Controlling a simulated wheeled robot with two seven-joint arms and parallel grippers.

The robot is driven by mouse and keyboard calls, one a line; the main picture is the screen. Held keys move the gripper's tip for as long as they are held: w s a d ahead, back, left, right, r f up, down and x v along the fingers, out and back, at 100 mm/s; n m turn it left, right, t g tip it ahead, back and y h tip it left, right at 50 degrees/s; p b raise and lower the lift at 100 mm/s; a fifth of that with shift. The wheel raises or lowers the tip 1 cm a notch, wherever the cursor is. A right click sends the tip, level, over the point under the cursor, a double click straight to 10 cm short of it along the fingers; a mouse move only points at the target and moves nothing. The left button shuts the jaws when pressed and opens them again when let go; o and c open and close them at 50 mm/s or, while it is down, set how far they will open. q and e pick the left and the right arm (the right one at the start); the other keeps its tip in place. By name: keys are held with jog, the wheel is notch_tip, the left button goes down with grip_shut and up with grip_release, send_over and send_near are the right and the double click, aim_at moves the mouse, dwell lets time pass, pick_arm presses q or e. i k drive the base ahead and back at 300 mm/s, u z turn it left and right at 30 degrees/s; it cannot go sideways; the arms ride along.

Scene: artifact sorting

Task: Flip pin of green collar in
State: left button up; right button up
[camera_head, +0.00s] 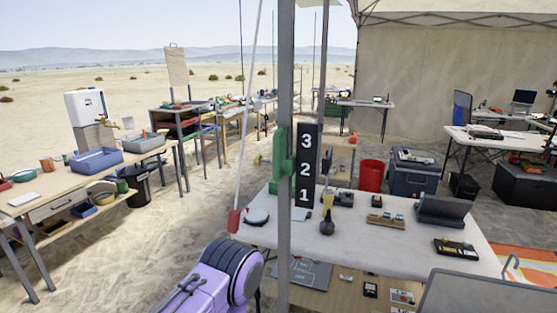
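The green collar (280,162) sits around the grey metal pole (285,80) near the middle of the head view. A purple and black arm link of mine shows at the bottom, left of the pole and below the collar. Neither of my grippers shows.
The black board (306,165) with 3, 2, 1 stands right of the pole. A white rope (249,110) with a red end (234,220) hangs left of it.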

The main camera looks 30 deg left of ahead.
aim_at(259, 159)
jog(key=z, duration=1.75)
jog(key=k, duration=0.85)
jog(key=u, duration=1.6)
jog(key=i, duration=0.5)
